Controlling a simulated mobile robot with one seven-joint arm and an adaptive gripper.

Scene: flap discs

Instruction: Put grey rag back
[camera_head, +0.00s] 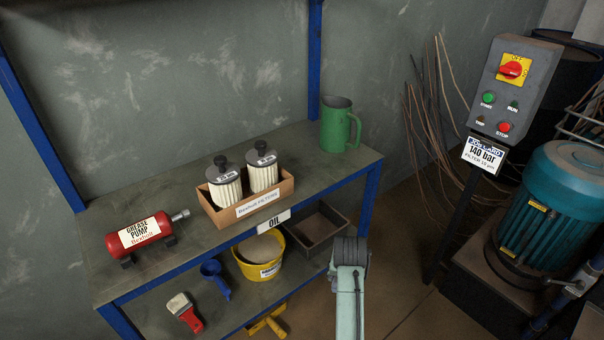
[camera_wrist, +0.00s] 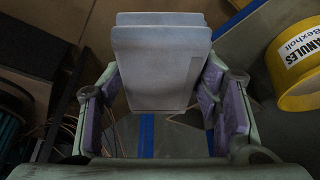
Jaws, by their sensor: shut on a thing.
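The grey rag (camera_wrist: 158,72) shows in the wrist view as a folded, pale grey block between the two fingers. My gripper (camera_wrist: 160,88), with purple pads, is shut on it. In the head view my arm reaches in at the lower middle, in front of the bench's right end; my fingers and the rag are hidden there. An empty dark tray (camera_head: 318,226) sits on the lower shelf, just left of my arm.
The bench top holds a red grease pump (camera_head: 140,236), a filter box (camera_head: 246,207) and a green jug (camera_head: 340,126). Below are a yellow bucket (camera_head: 262,262), blue scoop (camera_head: 216,281) and brush (camera_head: 184,312). A control box (camera_head: 515,85) and teal motor (camera_head: 555,205) stand right.

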